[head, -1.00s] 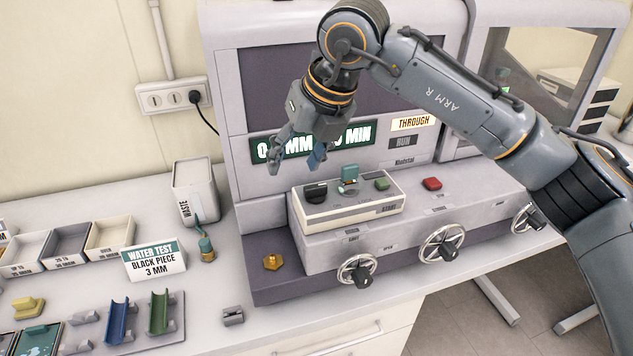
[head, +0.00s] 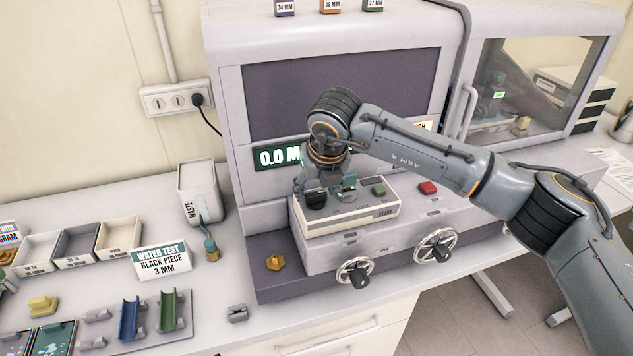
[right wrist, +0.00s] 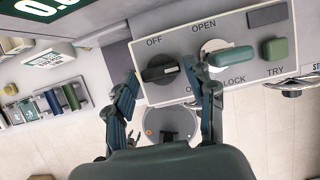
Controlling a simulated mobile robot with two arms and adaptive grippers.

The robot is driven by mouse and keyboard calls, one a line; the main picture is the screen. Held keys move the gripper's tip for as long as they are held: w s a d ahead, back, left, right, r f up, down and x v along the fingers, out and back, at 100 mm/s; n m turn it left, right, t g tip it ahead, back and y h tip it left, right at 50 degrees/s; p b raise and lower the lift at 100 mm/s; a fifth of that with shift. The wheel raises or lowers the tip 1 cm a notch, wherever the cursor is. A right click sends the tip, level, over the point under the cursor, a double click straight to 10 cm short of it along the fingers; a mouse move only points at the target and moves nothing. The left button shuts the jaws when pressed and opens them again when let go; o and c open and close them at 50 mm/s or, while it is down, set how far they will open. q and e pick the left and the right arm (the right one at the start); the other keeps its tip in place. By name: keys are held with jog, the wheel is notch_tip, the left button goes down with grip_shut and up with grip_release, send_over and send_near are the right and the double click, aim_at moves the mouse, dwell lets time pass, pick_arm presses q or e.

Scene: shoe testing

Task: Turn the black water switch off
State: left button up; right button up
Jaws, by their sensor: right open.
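The black water switch (head: 316,198) sits at the left of the white control panel (head: 350,214). In the right wrist view the black switch (right wrist: 160,72) shows its bar lying nearly level, below the OFF label. My right gripper (head: 323,187) is open just over it. In the right wrist view the fingers of the right gripper (right wrist: 162,68) are on either side of the black switch, and I cannot tell whether they touch it. The right finger is close to the teal switch (right wrist: 228,57). My left gripper is not in view.
A green button (right wrist: 275,50) sits right of the teal switch. A red button (head: 428,188) and handwheels (head: 437,246) are on the machine. A sign (head: 161,260) reads "Water test, black piece, 3 mm". The display (head: 278,156) is partly hidden by my arm.

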jog(key=shift+w+f, duration=0.2)
jog(key=shift+f, duration=0.25)
jog(key=shift+c, duration=0.2)
